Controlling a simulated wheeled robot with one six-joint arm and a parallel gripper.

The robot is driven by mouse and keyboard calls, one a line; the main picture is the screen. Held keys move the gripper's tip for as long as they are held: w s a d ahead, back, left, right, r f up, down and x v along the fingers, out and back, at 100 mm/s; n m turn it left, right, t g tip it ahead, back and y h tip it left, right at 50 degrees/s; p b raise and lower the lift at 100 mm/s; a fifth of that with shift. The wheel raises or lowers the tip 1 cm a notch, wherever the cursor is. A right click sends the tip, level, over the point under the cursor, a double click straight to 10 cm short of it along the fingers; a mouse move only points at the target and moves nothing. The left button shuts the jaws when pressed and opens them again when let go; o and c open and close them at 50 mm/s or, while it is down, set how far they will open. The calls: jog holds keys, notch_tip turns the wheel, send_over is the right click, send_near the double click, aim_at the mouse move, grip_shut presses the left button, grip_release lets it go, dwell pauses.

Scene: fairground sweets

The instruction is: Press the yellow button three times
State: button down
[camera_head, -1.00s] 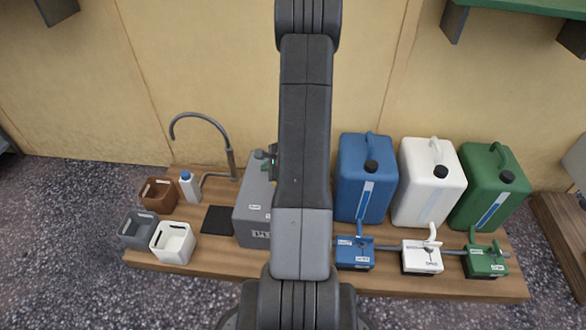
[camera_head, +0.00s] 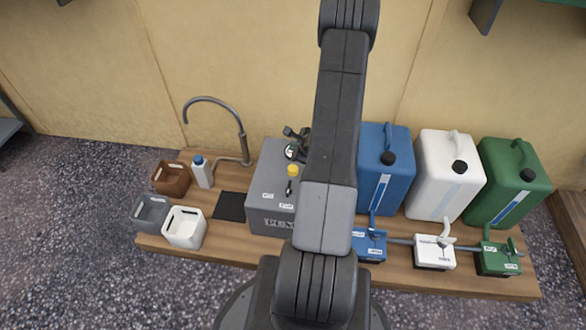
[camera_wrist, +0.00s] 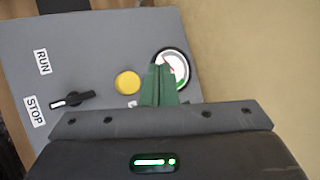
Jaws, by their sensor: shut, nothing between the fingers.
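The round yellow button (camera_head: 293,169) sits on the top panel of a grey machine box (camera_head: 262,190). In the wrist view the yellow button (camera_wrist: 128,82) is just left of my gripper (camera_wrist: 162,72). My gripper's green fingers are shut and empty, with their tips overlapping the white round gauge (camera_wrist: 175,62) in the picture. The button is fully visible there, and I see no finger on it. A black switch (camera_wrist: 72,99) on the panel has RUN and STOP labels beside it. My arm hides part of the box in the head view.
Blue (camera_head: 385,165), white (camera_head: 445,170) and green (camera_head: 510,180) canisters stand right of the box. A curved tap (camera_head: 240,140), a bottle (camera_head: 202,172) and small bins stand to its left. The wall is close behind.

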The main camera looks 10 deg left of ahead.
jog(key=b, duration=0.4)
send_over(292, 166)
jog(key=s+d, duration=0.1)
jog(key=s, duration=0.1)
jog(key=f, duration=0.7)
jog(key=shift+w+d, duration=0.15)
jog(key=shift+w, duration=0.05)
jog(key=shift+f+b, duration=0.65)
jog(key=shift+b, duration=0.05)
jog(key=shift+f, duration=0.1)
dwell(0.5)
jog(key=shift+f+b, duration=0.3)
jog(key=shift+b, duration=0.45)
jog(key=shift+f+b, duration=0.8)
jog(key=shift+b, duration=0.25)
dwell(0.6)
jog(key=shift+r, duration=0.1)
jog(key=shift+r+p, duration=0.7)
jog(key=shift+r, duration=0.45)
jog(key=shift+f+b, duration=0.6)
jog(key=shift+b, duration=0.7)
